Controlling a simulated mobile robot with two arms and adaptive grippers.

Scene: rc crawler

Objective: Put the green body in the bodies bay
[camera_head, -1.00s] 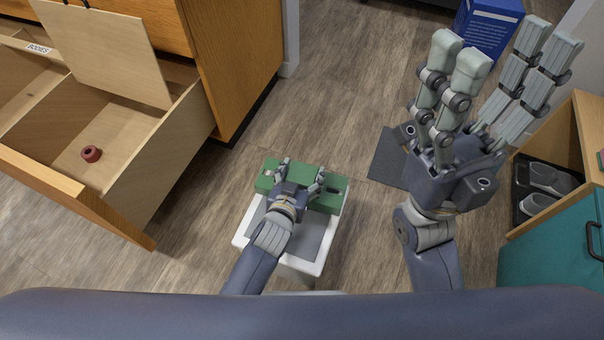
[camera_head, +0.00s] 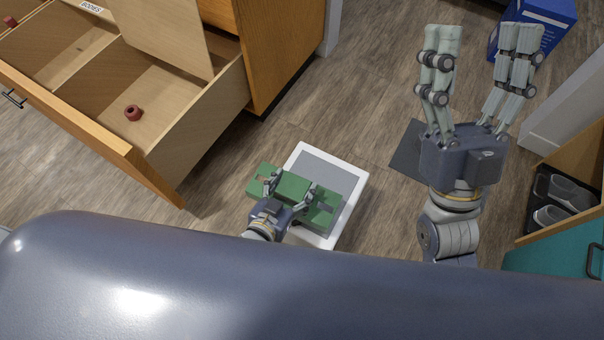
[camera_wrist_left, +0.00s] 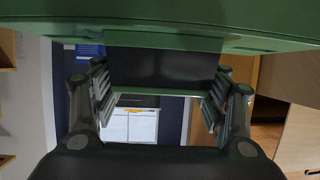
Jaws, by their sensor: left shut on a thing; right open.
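The green body (camera_head: 262,179) is a long green block with dark and grey parts. My left gripper (camera_head: 289,188) is shut on it, and it overlaps the near part of a white stool with a grey top (camera_head: 335,168). In the left wrist view the green body (camera_wrist_left: 165,30) fills the top, between the fingers. The open wooden drawer (camera_head: 120,150) at the left has compartments. A "BODIES" label (camera_head: 91,6) sits at its back; which compartment it marks is unclear. My right gripper (camera_head: 483,80) is open and empty at the right.
A red ring-shaped part (camera_head: 133,112) lies in the drawer's nearer right compartment. An upright wooden panel (camera_head: 165,30) stands over the drawer's back. A wooden cabinet (camera_head: 275,40) flanks it. A blue box (camera_head: 540,20) and teal cabinet (camera_head: 555,240) are at right.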

